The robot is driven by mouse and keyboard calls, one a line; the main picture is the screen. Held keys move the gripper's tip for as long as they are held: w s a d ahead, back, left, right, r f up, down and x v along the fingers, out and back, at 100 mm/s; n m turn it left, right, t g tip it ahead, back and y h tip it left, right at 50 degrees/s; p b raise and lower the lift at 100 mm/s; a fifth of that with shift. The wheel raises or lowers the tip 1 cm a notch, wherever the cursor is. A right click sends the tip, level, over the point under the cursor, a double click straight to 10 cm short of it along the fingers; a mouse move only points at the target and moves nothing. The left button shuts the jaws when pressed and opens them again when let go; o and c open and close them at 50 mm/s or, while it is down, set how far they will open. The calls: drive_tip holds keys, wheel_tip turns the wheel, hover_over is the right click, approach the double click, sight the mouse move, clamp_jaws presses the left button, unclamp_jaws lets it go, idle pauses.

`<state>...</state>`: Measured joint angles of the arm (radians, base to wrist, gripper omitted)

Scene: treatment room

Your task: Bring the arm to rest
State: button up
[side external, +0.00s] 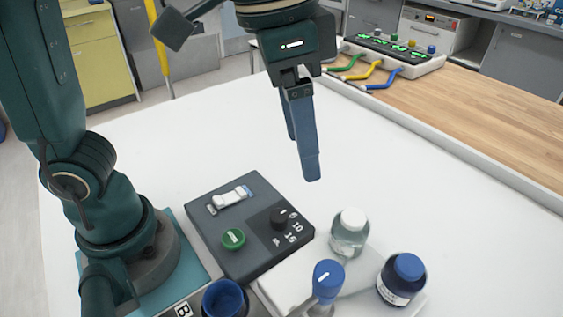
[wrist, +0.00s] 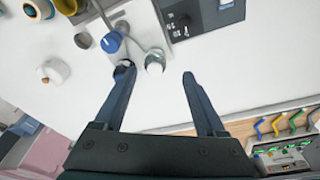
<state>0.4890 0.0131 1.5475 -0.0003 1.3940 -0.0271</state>
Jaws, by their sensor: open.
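My gripper (side external: 302,158) hangs above the white table (side external: 150,130), fingers pointing down and apart. Nothing is visible between them. A clear bottle with a white cap (side external: 349,232) stands below and to the right of the fingertips in the side view. It also shows near the gap in the wrist view (wrist: 155,62). The arm's base stands at the left of the table.
A dark control box (side external: 230,205) with a green button and knob lies near my base. A blue-capped dark bottle (side external: 402,279), a blue-topped item (side external: 328,279) and a blue cup (side external: 224,299) stand in front. A console (side external: 393,55) with coloured leads sits behind. The table's middle is clear.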

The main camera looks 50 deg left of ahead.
drive_tip(key=s+a+f+n+t, duration=0.1)
drive_tip(key=s+a+f+n, duration=0.1)
drive_tip(key=a, duration=0.4)
drive_tip(key=s+a+f+n+t+y, duration=0.1)
drive_tip(key=s+a+f+n+t, duration=0.1)
drive_tip(key=s+a+f+n, duration=0.1)
drive_tip(key=a+f, duration=0.1)
drive_tip(key=a, duration=0.1)
drive_tip(key=shift+a+t, duration=0.3)
drive_tip(key=shift+a, duration=0.05)
drive_tip(key=shift+s, duration=0.1)
